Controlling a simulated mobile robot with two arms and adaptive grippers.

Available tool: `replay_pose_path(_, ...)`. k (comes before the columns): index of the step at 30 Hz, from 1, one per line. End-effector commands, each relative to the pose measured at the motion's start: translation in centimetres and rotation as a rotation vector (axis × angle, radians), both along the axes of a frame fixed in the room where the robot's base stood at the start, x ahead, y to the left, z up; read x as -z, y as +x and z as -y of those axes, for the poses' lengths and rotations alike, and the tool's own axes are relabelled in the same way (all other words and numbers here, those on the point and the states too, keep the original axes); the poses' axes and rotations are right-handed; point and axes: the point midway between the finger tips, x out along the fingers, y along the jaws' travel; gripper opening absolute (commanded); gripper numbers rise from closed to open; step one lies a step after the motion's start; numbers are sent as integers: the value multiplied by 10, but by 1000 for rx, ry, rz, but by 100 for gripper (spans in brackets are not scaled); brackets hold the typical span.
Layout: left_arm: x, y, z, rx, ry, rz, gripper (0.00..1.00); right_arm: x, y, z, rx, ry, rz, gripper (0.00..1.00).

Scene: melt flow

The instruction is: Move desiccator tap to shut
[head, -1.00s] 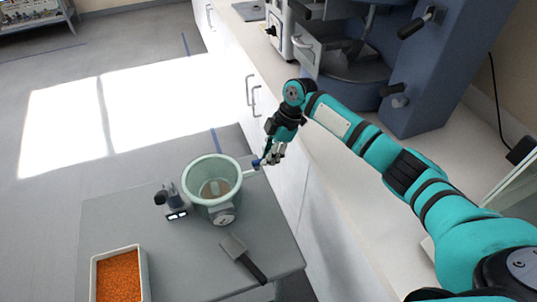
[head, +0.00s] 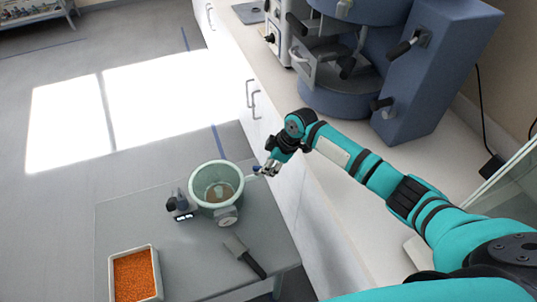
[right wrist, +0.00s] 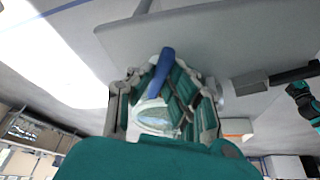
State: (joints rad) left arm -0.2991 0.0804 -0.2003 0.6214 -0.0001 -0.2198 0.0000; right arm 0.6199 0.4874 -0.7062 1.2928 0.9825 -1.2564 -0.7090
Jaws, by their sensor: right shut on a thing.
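The desiccator (head: 194,187) is a pale green, round glass vessel with brownish contents, standing on the grey table. Its tap has a blue handle (head: 257,169) on a pale side arm at the vessel's right. My right gripper (head: 270,169) is at this tap, beyond the table's right edge. In the right wrist view the blue handle (right wrist: 161,78) lies between the fingers of my right gripper (right wrist: 160,88), which is shut on it. Pale glass shows below the handle there. The fingers hide part of the tap. My left gripper is not seen in the head view.
The grey table (head: 130,221) also bears a tray of orange pellets (head: 134,275), a small dark device (head: 181,206) and a black-handled scraper (head: 245,257). A white counter (head: 335,215) with blue machines (head: 430,75) runs along the right.

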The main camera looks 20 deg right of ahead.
Motion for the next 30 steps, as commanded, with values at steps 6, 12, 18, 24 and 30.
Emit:
replay_pose_path(6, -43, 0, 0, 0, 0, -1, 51, -9, -7, -6, 205, 2, -1, 0)
replay_pose_path(12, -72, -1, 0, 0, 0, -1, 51, -8, -12, -10, 396, 2, 1, 0)
replay_pose_path(18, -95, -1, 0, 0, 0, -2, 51, -7, -15, -16, 580, 2, 0, 0)
replay_pose_path(24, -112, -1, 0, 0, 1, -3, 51, -5, -17, -21, 741, 3, 0, 0)
replay_pose_path(30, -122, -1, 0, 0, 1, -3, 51, -4, -18, -25, 857, 3, 1, 0)
